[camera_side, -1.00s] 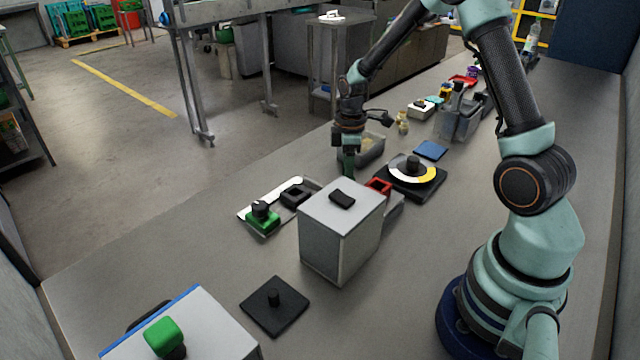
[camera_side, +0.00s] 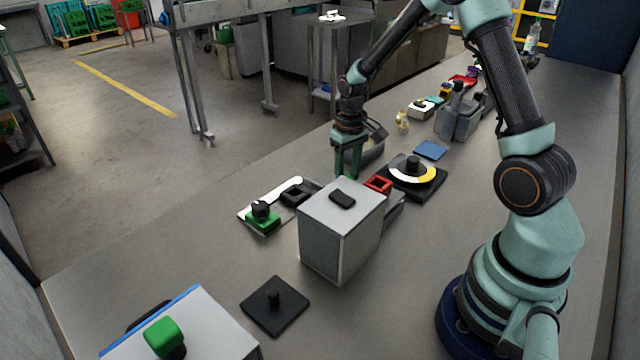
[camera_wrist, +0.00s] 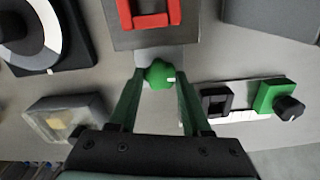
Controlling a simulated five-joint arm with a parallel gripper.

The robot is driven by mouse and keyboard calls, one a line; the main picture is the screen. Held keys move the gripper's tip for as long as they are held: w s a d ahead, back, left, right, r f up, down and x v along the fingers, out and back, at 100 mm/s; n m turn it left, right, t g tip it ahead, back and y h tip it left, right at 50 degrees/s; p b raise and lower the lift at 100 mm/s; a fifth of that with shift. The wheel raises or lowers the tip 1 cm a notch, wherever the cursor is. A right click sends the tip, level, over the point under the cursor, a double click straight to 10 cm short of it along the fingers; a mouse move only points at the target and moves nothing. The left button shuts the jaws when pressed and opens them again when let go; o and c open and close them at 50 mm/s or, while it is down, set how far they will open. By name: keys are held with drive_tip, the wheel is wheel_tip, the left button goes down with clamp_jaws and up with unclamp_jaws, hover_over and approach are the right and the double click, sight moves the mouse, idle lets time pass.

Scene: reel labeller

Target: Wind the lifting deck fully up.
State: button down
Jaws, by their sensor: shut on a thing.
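In the wrist view my gripper (camera_wrist: 159,84) has its green fingers on either side of a green knob (camera_wrist: 159,74), shut on it. The knob sits at the end of a grey block that carries a red square frame (camera_wrist: 150,14); I take this block as the lifting deck (camera_wrist: 125,38). In the side view my gripper (camera_side: 347,174) points down behind a grey-white box (camera_side: 340,235) with a black grip on top. The box hides the knob and most of the deck there. The red frame (camera_side: 378,185) shows just right of the box.
A dial with a white and yellow ring (camera_side: 413,170) stands right of the deck. A white strip with a green block and black knob (camera_side: 263,220) lies left. A black plate with a peg (camera_side: 275,304) lies in front. A clear bin (camera_wrist: 68,117) is close to my gripper.

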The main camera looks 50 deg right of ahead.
drive_tip(key=m, duration=0.7)
drive_tip(key=shift+r, duration=0.1)
drive_tip(key=m, duration=0.6)
drive_tip(key=shift+m, duration=0.3)
drive_tip(key=m, duration=1.3)
drive_tip(key=shift+m, duration=0.4)
drive_tip(key=shift+c, duration=1.8)
unclamp_jaws()
wheel_tip(320, 180, up, 12)
